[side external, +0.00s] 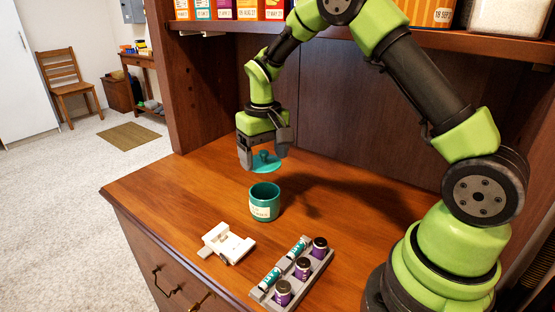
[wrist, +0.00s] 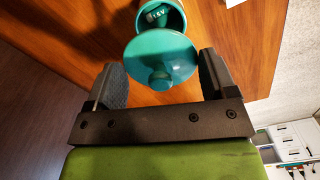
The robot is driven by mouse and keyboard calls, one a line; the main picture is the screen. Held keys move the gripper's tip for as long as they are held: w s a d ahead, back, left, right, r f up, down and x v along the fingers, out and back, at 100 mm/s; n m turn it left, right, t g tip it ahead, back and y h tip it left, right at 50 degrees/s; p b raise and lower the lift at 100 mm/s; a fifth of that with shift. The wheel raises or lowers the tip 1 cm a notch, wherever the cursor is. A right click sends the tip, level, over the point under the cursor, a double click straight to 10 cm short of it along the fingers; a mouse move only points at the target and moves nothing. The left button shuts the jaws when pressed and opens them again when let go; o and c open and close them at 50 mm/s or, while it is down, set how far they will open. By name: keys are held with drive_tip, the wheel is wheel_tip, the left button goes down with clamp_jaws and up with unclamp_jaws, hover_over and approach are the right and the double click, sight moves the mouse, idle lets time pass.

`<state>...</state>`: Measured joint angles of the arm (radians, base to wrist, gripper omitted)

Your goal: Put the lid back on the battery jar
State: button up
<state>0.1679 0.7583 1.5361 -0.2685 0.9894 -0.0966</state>
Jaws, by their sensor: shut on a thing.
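The teal battery jar (side external: 264,208) stands upright and open on the wooden desktop, with a pale label on its front. In the wrist view, part of the jar (wrist: 183,22) shows beyond the lid, with a battery (wrist: 158,15) inside. My gripper (side external: 264,157) is shut on the teal lid (side external: 268,168) and holds it in the air above and slightly behind the jar, apart from it. The lid's knob points up. In the wrist view, the lid (wrist: 160,50) lies between the two dark fingers and partly covers the jar's mouth. The exact finger contact is unclear.
A white device (side external: 228,243) lies in front of the jar. A grey tray (side external: 268,296) to its right holds teal-and-white batteries (side external: 271,279) and purple dark-capped cells (side external: 303,268). A shelf with boxes (side external: 222,10) hangs above. The desktop left of the jar is clear.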

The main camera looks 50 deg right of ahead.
drive_tip(key=shift+f, duration=3.05)
drive_tip(key=shift+f, duration=0.15)
drive_tip(key=o, duration=0.8)
drive_tip(key=shift+o, duration=0.2)
drive_tip(key=shift+r, duration=3.5)
clamp_jaws()
drive_tip(key=shift+f, duration=0.15)
